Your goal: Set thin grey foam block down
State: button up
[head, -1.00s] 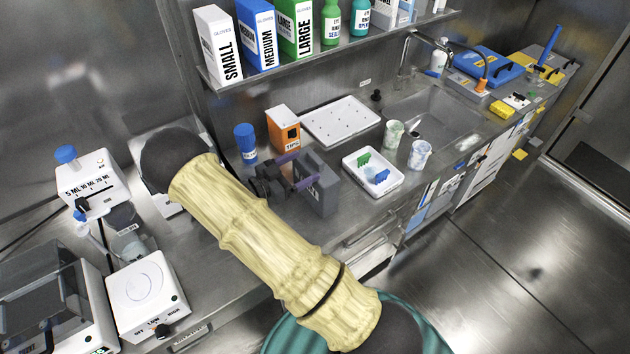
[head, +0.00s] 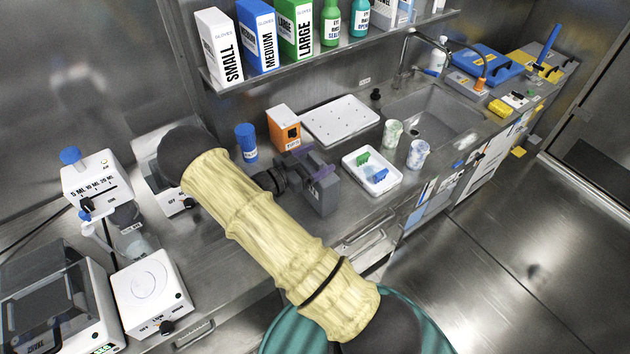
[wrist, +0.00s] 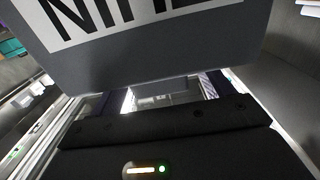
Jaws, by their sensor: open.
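The grey block (head: 325,198) stands upright at the front of the steel counter, left of the white tray. My gripper (head: 312,162) is open, with its purple-grey fingers at the block's upper part. In the wrist view the block (wrist: 150,72) fills the upper picture, with a white label and cropped black letters starting "NI". The open fingers (wrist: 155,95) show below its edge. I cannot tell whether they touch the block.
An orange tips box (head: 283,127) and a blue bottle (head: 246,142) stand behind. Two cups (head: 418,154) stand farther right near the sink (head: 430,115). The counter's front edge is close.

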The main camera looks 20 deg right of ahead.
jog(key=c, duration=1.5)
jog(key=shift+o, duration=0.2)
jog(key=shift+r+b, duration=0.85)
jog(key=shift+r, duration=4.15)
